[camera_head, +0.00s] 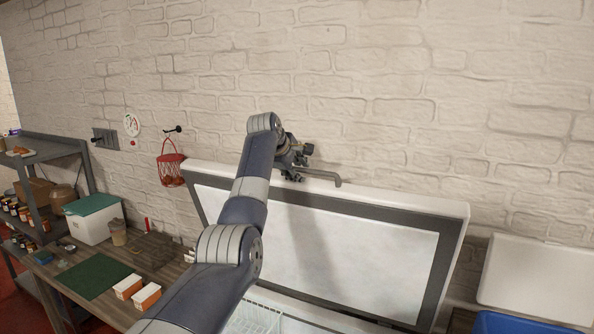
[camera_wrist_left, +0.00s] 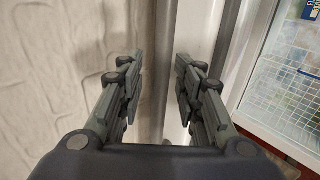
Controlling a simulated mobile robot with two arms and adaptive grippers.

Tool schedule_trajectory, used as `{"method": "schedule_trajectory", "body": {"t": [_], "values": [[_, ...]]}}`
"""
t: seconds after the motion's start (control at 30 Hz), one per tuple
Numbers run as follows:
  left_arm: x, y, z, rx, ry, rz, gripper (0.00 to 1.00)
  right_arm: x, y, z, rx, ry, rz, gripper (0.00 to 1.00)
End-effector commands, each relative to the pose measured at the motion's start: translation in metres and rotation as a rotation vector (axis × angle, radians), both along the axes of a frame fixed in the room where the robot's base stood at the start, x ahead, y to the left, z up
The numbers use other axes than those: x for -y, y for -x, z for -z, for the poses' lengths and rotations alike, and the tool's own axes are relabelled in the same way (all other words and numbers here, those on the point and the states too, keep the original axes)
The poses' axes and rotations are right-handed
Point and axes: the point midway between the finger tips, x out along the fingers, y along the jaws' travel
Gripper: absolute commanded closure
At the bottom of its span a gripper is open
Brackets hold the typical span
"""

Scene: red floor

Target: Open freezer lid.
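The freezer lid (camera_head: 355,245) stands raised and steeply tilted, its pale inner panel and grey seal facing me, close to the white brick wall. Below it a small part of the open freezer with a white wire basket (camera_head: 254,316) shows. My left gripper (camera_head: 305,163) is at the lid's top edge, its arm crossing in front of the lid. In the left wrist view its two fingers (camera_wrist_left: 158,75) are apart, with the pale lid edge (camera_wrist_left: 196,40) running behind and between them. I cannot tell whether they touch it. My right gripper is in neither view.
At left a wooden table holds a white box with a teal lid (camera_head: 93,222), a green mat (camera_head: 95,276) and small orange-white boxes (camera_head: 146,295). A red basket (camera_head: 171,168) hangs on the wall. A white lid (camera_head: 537,281) and blue container (camera_head: 510,323) stand at right.

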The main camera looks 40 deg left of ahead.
Motion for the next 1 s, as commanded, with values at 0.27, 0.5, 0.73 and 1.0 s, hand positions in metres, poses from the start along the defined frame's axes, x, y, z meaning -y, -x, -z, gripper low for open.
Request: {"method": "schedule_trajectory", "body": {"t": [0.27,0.5,0.73,1.0], "values": [[0.001,0.001,0.000,-0.003,0.001,0.001,0.68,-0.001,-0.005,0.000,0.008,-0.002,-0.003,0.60],[0.005,0.017,-0.015,0.001,-0.002,0.000,0.68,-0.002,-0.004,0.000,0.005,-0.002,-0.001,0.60],[0.012,0.047,-0.042,0.003,-0.001,0.000,0.68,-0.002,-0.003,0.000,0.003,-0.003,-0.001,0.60],[0.020,0.080,-0.071,0.003,-0.001,0.000,0.68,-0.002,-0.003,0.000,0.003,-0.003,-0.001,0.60]]}}
